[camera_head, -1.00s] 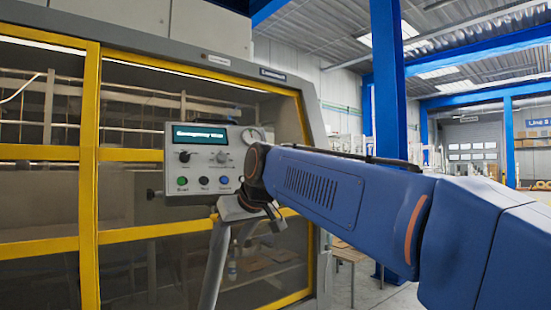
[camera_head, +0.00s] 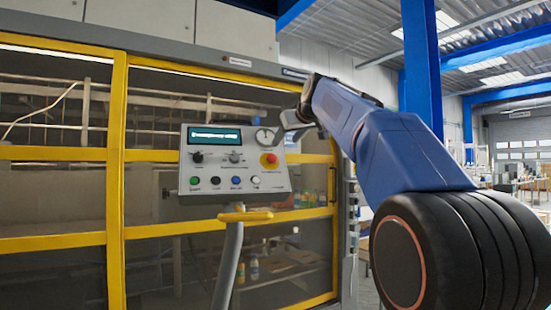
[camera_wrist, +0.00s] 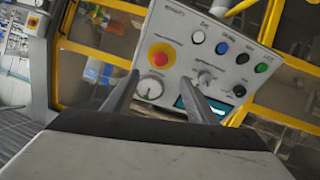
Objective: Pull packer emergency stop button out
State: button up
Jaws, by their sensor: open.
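The red emergency stop button (camera_head: 269,159) sits on a yellow surround at the right of the grey control panel (camera_head: 240,184) in the head view. In the wrist view the red button (camera_wrist: 160,56) shows just beyond the fingertips, above the round gauge. My gripper (camera_wrist: 160,90) is open and empty, with its two fingers pointing at the panel. The button appears beyond and between the fingers, apart from them. In the head view my gripper (camera_head: 290,126) is at the panel's upper right, near the gauge, and its fingertips are hard to make out.
The panel also carries a lit display (camera_head: 214,135), a gauge (camera_head: 263,137), two dark knobs and several small buttons. A yellow handle (camera_head: 245,216) sits below it on a grey post. Behind stands the packer's yellow-framed glazed door (camera_head: 117,180). A blue column (camera_head: 421,70) stands right.

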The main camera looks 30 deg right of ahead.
aim_at(273, 157)
jog(key=x, duration=1.5)
jog(key=shift+a, duration=0.1)
jog(key=shift+s, duration=0.1)
